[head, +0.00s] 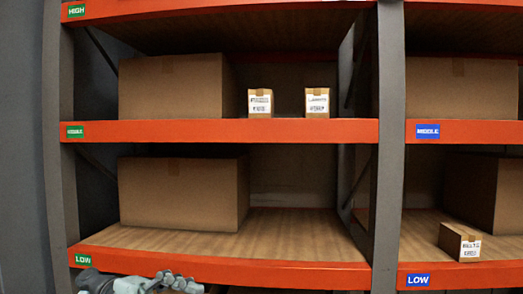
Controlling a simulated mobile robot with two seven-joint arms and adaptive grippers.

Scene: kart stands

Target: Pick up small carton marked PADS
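Three small brown cartons with white labels are in the head view; their print is too blurred to tell which one says PADS. One small carton (260,103) stands on the middle shelf of the left bay. A second small carton (317,103) stands to its right, apart from it. A third small carton (460,241) sits on the low shelf of the right bay, near the front edge. My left gripper (178,284) shows partly at the bottom left, below and in front of the low shelf edge, away from all three cartons. Its fingers are unclear. My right gripper is out of view.
Large brown boxes stand on the left bay's middle shelf (170,87) and low shelf (183,194), and in the right bay (462,87). A grey upright (387,150) divides the bays. Orange beams (220,131) edge the shelves. The low shelf has bare room (290,235).

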